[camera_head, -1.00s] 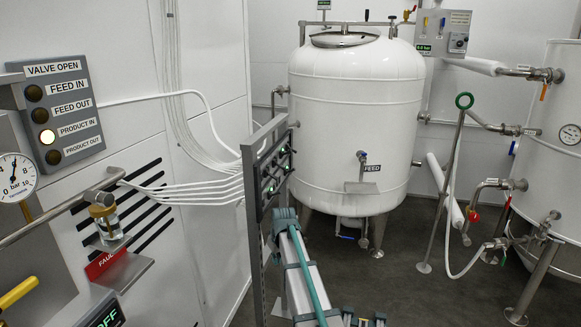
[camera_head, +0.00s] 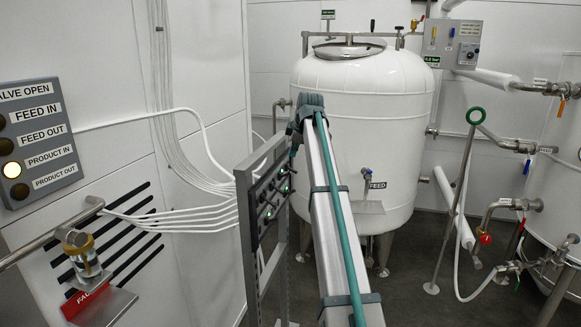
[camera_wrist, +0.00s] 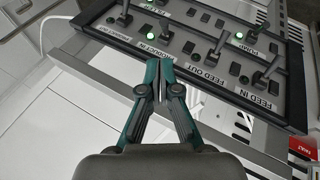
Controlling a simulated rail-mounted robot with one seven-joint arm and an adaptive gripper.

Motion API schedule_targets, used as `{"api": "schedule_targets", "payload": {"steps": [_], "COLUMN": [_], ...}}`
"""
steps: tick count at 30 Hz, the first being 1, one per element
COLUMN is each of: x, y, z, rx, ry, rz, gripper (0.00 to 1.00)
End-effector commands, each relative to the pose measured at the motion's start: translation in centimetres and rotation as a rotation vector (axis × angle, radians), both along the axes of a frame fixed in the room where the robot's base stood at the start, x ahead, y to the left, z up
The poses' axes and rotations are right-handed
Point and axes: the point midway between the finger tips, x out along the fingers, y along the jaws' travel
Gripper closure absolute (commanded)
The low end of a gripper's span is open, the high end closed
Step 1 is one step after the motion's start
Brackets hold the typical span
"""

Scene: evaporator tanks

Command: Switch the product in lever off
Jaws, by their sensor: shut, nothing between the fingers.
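The lever panel (camera_wrist: 192,58) lies across the top of the wrist view, a dark board with several black levers and tilted labels. The product in lever (camera_wrist: 165,30) appears as a dark lever beside the PRODUCT IN label (camera_wrist: 156,40); its exact position is hard to tell. My gripper (camera_wrist: 157,78) is shut and empty, its teal fingertips near the panel's lower edge and apart from that lever in the picture. In the head view the panel (camera_head: 268,197) stands edge-on on a grey frame.
A VALVE OPEN indicator board (camera_head: 38,140) on the left wall has its PRODUCT IN light (camera_head: 12,170) lit. A white feed tank (camera_head: 362,130) stands behind the panel frame. Green lights (camera_wrist: 238,36) glow on the panel. A metal rail (camera_wrist: 150,105) runs below it.

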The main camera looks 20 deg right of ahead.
Motion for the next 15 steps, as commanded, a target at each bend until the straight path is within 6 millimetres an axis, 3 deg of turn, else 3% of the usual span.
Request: {"api": "schedule_targets", "payload": {"steps": [6, 15], "x": [-0.32, -0.30], "y": [0.24, 0.22], "z": [-0.19, -0.22], "rx": [-0.064, -0.072], "ry": [0.009, 0.008], "rz": [0.116, 0.127], "gripper": [1.00, 1.00]}}
